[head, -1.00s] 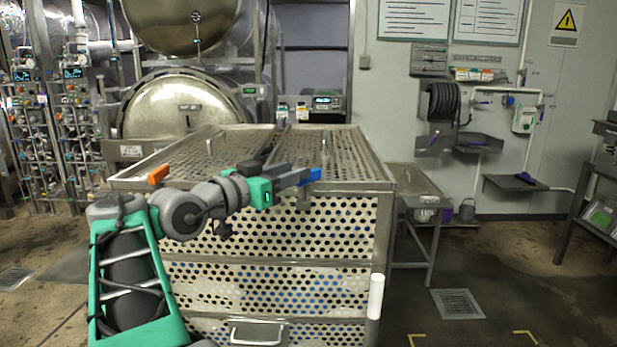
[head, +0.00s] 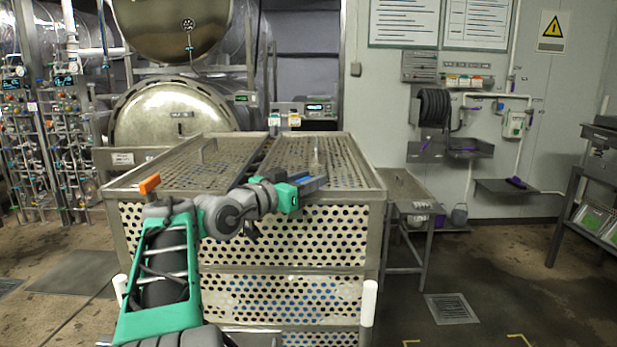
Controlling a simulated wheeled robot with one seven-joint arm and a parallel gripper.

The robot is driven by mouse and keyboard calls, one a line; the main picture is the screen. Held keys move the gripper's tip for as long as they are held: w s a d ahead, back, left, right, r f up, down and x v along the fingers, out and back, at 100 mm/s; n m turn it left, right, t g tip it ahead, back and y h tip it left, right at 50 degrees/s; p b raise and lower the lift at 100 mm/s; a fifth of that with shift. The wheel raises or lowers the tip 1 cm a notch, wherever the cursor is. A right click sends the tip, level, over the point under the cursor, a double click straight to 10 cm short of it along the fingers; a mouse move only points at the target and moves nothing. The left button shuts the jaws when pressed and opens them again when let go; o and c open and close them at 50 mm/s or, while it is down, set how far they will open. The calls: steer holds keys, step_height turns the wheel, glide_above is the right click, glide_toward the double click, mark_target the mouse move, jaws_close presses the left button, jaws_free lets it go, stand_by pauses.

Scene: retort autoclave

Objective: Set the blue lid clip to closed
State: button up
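The blue lid clip (head: 318,186) is at the front top edge of the perforated metal basket (head: 374,232), right of its middle. It is small and partly covered, so its position cannot be read clearly. My gripper (head: 311,181) reaches in from the left along that edge, with its dark fingers at the blue clip. They overlap it in the picture; whether they touch it, and how wide they are apart, I cannot tell. An orange clip (head: 149,183) stands at the left end of the same edge, away from my gripper.
The basket's perforated lid panels (head: 205,165) lie behind the clips. A round steel autoclave vessel (head: 175,112) is at the back left. A metal side table (head: 405,190) stands right of the basket. The floor on the right is open around a drain grate (head: 452,308).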

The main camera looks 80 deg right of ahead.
steer(key=shift+c, duration=0.3)
jaws_close()
steer(key=shift+f+n+t+b, duration=0.15)
steer(key=shift+n+t+b, duration=0.2)
steer(key=shift+b, duration=0.35)
steer(key=n+t+b, duration=0.1)
steer(key=t+h+b, duration=0.1)
steer(key=b, duration=0.1)
steer(key=shift+w+d+f+n+t, duration=0.1)
steer(key=shift+w+n+t, duration=0.15)
steer(key=shift+n+t, duration=0.1)
steer(key=n+t+b, duration=0.2)
steer(key=t+b, duration=0.1)
steer(key=shift+w+h, duration=0.4)
steer(key=n+t+b, duration=0.1)
steer(key=n+t, duration=0.1)
steer(key=t, duration=0.1)
steer(key=shift+w+d+b, duration=0.1)
steer(key=shift+w+b, duration=0.25)
steer(key=shift+w, duration=0.05)
steer(key=shift+w+r+n+t+b, duration=0.2)
steer(key=shift+n+t, duration=0.15)
steer(key=shift+t, duration=0.25)
steer(key=shift+w+r+n+t+b, duration=0.1)
steer(key=shift+w+n+t+b, duration=0.1)
steer(key=shift+n+t, duration=0.3)
